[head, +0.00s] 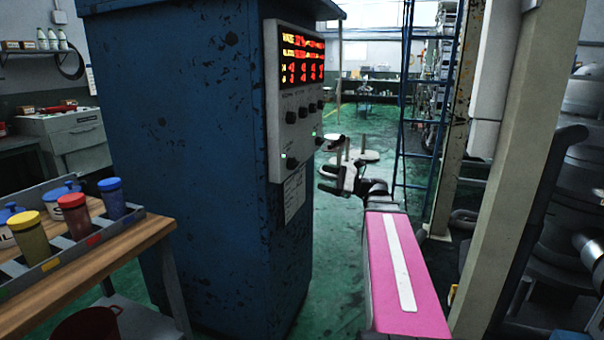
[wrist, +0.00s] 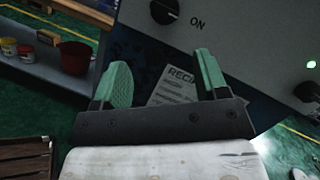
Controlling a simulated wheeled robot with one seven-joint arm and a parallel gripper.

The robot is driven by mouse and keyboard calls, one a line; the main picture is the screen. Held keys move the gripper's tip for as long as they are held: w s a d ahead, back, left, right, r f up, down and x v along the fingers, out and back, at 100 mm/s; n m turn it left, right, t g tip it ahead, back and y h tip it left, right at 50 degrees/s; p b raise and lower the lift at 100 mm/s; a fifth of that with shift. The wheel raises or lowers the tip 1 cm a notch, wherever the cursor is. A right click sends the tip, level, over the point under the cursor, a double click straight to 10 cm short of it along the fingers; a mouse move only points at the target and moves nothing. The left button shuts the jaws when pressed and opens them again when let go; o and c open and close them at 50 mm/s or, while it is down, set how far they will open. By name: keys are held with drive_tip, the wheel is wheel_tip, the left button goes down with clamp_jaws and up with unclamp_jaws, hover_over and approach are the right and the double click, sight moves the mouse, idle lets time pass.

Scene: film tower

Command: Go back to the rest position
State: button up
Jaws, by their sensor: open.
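My gripper (head: 343,177) is open and empty. In the head view it is at the end of my pink arm, just right of the control panel (head: 288,165) on the blue cabinet (head: 190,150). In the wrist view the two green fingertips of my gripper (wrist: 162,80) stand apart. Behind them are the panel's lower part with a black knob (wrist: 165,10) marked ON, a lit green light (wrist: 311,64) and a paper label (wrist: 178,88). I cannot tell from these views whether any fingertip touches the panel.
A wooden bench (head: 140,236) at the left holds a rack (head: 130,216) with colored jars. A beige post (head: 520,130) and dark machinery stand close on the right. A blue ladder (head: 402,125) is behind my gripper. Green floor (head: 335,250) is clear between cabinet and arm.

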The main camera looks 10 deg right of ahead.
drive_tip(key=s+a+f+n+g+h, duration=0.25)
drive_tip(key=a+f+h, duration=0.2)
drive_tip(key=f, duration=0.65)
drive_tip(key=s+a+f+n+g+h, duration=0.25)
drive_tip(key=a+f+h, duration=0.2)
drive_tip(key=f, duration=0.65)
drive_tip(key=s+d+f+n+h, duration=0.1)
drive_tip(key=s+f+n+h, duration=0.2)
drive_tip(key=f, duration=0.4)
drive_tip(key=s+d+f+n+g+h, duration=0.1)
drive_tip(key=s+d+f+n+h, duration=0.1)
drive_tip(key=s+f+n+h, duration=0.2)
wheel_tip(320, 180, down, 4)
drive_tip(key=n+h, duration=0.2)
drive_tip(key=h, duration=0.1)
drive_tip(key=shift+d+r+n+h, duration=0.2)
drive_tip(key=shift+d+n+h, duration=0.05)
drive_tip(key=shift+n+h, duration=0.05)
